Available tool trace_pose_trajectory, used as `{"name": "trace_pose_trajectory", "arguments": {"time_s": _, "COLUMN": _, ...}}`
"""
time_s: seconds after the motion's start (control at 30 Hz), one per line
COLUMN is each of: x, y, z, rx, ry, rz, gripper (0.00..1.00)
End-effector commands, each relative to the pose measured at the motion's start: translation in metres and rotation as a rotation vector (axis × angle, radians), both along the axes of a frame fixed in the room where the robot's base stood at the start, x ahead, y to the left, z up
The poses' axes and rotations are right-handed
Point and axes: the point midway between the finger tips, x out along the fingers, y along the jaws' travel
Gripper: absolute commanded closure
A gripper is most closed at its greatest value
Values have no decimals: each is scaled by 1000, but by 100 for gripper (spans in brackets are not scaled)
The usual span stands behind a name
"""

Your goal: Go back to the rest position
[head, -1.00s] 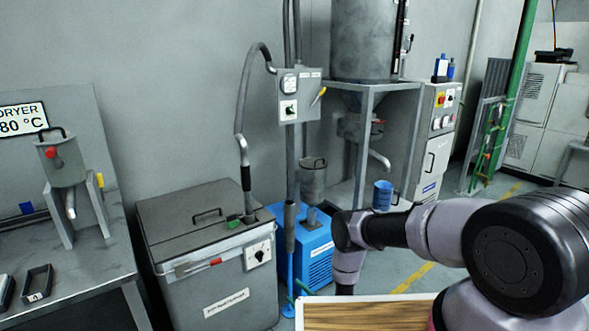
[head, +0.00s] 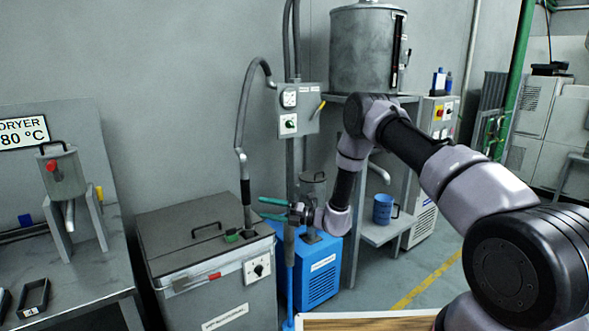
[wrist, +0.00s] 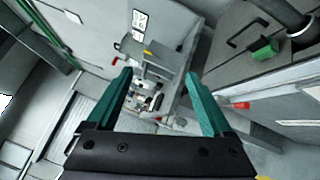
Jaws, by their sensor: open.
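My gripper (head: 274,209) is raised in front of the grey wall, above and to the right of the grey lidded bin. Its two green fingers are apart and point left in the head view. In the wrist view my gripper (wrist: 163,95) shows both fingers spread with nothing held between them. My arm reaches up from the lower right, bends at a high elbow and comes down to the gripper.
The grey bin (head: 160,245) with its black-tipped hose stands left of my gripper. A blue unit (head: 322,275) stands below it. A blue mug (head: 383,209) sits on the hopper stand's shelf. A bench (head: 85,270) is at far left. Floor is clear at right.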

Motion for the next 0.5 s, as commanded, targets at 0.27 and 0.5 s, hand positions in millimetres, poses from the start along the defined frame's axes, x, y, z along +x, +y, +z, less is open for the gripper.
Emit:
{"name": "trace_pose_trajectory", "arguments": {"time_s": 0.27, "x": -34, "y": -21, "z": 145, "rx": -201, "ry": -461, "rz": 224, "gripper": 15}}
{"name": "trace_pose_trajectory", "arguments": {"time_s": 0.5, "x": -87, "y": -63, "z": 234, "rx": -397, "ry": -871, "rz": 405, "gripper": 15}}
